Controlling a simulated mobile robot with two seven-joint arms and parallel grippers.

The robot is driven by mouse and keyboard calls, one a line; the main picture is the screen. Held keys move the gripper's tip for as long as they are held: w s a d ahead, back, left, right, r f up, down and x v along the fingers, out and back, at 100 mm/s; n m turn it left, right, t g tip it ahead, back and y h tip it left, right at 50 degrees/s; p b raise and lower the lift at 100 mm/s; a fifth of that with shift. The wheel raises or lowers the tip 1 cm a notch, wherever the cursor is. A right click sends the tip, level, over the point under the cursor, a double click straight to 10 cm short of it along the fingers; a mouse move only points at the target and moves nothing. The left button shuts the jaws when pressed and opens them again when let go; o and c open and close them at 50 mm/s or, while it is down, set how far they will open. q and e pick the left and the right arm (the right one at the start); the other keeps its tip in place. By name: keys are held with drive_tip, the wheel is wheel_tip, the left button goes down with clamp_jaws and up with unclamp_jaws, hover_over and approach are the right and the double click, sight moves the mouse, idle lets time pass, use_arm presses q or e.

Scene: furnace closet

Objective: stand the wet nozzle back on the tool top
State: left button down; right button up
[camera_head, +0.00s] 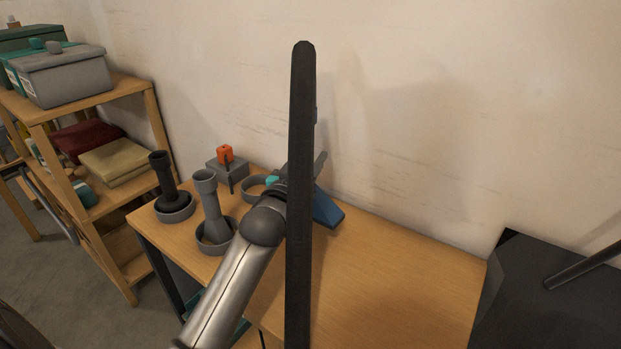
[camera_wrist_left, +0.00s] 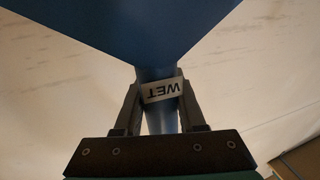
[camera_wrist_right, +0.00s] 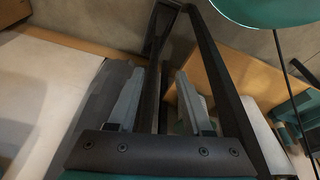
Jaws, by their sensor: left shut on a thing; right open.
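My left gripper (camera_wrist_left: 160,95) is shut on the neck of the blue wet nozzle (camera_wrist_left: 160,35), whose white label reads WET. The nozzle widens into a broad blue part beyond the fingers. In the head view the blue flared end (camera_head: 328,211) shows over the tool top (camera_head: 390,275), right of a dark upright bar (camera_head: 300,130) that hides much of the gripper. Whether the nozzle touches the top, I cannot tell. A grey ring (camera_head: 250,194), partly hidden, lies left of the bar. My right gripper (camera_wrist_right: 160,98) is open, with dark bars behind its fingers.
A black nozzle (camera_head: 160,175) and a grey nozzle (camera_head: 208,195) stand in ring holders at the left of the top. Behind them is a grey block with an orange knob (camera_head: 225,154). A wooden shelf (camera_head: 130,90) stands left. The top's right part is clear.

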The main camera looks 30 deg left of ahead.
use_arm(q)
drive_tip(key=shift+f+b, duration=0.9)
drive_tip(key=shift+f, duration=0.95)
use_arm(e)
drive_tip(key=shift+t, duration=0.3)
drive_tip(key=shift+w+r, duration=0.25)
drive_tip(key=shift+r, duration=0.8)
drive_tip(key=shift+w+r, duration=0.25)
drive_tip(key=shift+r, duration=0.8)
use_arm(q)
drive_tip(key=shift+f, duration=0.1)
drive_tip(key=c, duration=0.5)
unclamp_jaws()
drive_tip(key=shift+f, duration=0.15)
drive_tip(key=shift+s+d, duration=0.1)
drive_tip(key=shift+s, duration=0.3)
drive_tip(key=s+d+p, duration=0.2)
drive_tip(key=s+p, duration=0.1)
drive_tip(key=s, duration=0.8)
drive_tip(key=shift+p, duration=0.35)
use_arm(e)
wheel_tip(320, 180, down, 7)
drive_tip(key=s+g, duration=0.1)
drive_tip(key=s, duration=0.1)
drive_tip(key=shift+s+d+f, duration=0.15)
drive_tip(key=shift+s+f, duration=0.05)
drive_tip(key=shift+s, duration=0.15)
